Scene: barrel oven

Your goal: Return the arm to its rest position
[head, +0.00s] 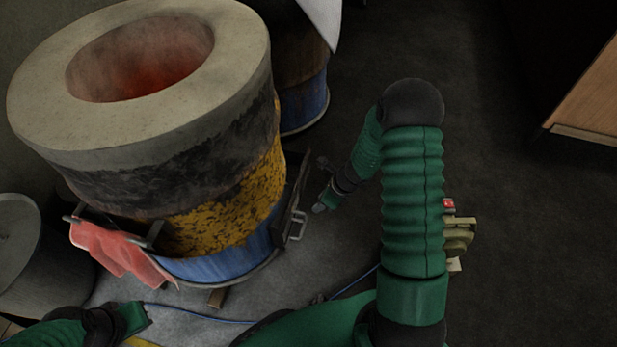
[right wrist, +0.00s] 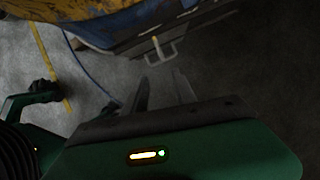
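My right arm reaches forward in the head view, bends at a dark elbow and comes back down toward the barrel oven (head: 215,215). My right gripper (head: 321,207) is just right of the metal handle (head: 297,225) on the oven's lower side, apart from it. In the right wrist view its two fingers (right wrist: 162,92) are spread with nothing between them, and the handle (right wrist: 156,50) is beyond their tips. My left arm shows at the bottom left of the head view; its gripper's fingers cannot be made out.
The oven's round opening (head: 140,57) glows red inside. A red cloth (head: 115,250) hangs on a bar at its front left. A grey drum (head: 20,255) stands at the left. A blue hose (head: 200,317) crosses the floor. A wooden cabinet (head: 592,95) is at the right; the floor before it is clear.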

